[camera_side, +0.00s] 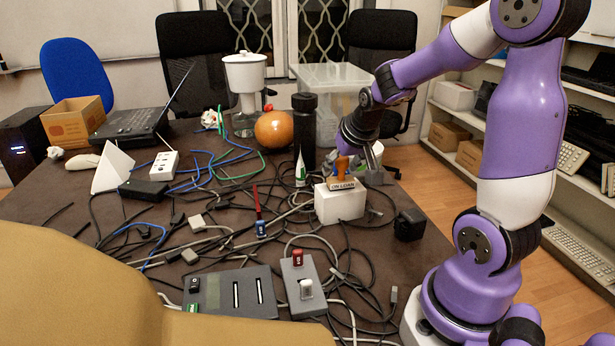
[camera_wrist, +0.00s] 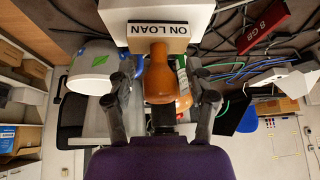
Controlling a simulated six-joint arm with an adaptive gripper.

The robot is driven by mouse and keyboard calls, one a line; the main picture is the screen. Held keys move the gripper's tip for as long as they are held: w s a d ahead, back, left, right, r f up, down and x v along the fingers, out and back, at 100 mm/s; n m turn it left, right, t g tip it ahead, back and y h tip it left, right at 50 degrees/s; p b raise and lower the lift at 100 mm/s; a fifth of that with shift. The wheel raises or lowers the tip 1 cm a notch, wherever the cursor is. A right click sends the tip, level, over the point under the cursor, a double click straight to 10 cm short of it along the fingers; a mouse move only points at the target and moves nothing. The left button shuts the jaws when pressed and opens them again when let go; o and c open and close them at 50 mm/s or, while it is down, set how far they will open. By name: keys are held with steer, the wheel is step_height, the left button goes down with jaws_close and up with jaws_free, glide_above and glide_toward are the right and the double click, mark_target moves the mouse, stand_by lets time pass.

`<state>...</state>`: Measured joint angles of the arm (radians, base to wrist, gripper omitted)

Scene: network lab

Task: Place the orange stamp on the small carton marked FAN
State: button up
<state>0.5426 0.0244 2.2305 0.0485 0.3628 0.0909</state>
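The orange stamp (camera_side: 342,167) has a rounded handle and a base labelled ON LOAN. It stands upright on top of a small white carton (camera_side: 340,205). No FAN marking is readable on the carton from here. In the wrist view the orange handle (camera_wrist: 159,78) lies between my two fingers, with the stamp's labelled base beyond it and the white carton (camera_wrist: 120,20) behind. My gripper (camera_wrist: 161,84) is open, with a gap visible on each side of the handle. In the side view my gripper (camera_side: 370,165) is just right of the stamp.
Loose cables cover much of the table. A black adapter (camera_side: 409,225) stands right of the carton, and a black bottle (camera_side: 304,130) and white-green tube (camera_side: 300,170) stand behind it. A grey switch panel (camera_side: 304,287) is in front. An orange ball-shaped thing (camera_side: 274,130) is further back.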

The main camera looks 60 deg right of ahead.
steer(key=shift+r, duration=0.1)
steer(key=shift+r, duration=0.3)
steer(key=a+v, duration=0.1)
steer(key=v, duration=1)
steer(key=s+a+f+n+y, duration=0.1)
steer(key=a+n, duration=0.2)
steer(key=a, duration=0.4)
steer(key=s+a+f+n+y, duration=0.2)
steer(key=a+n, duration=0.2)
steer(key=a, duration=0.3)
steer(key=shift+s+n+t+y, duration=0.3)
steer(key=shift+t, duration=0.1)
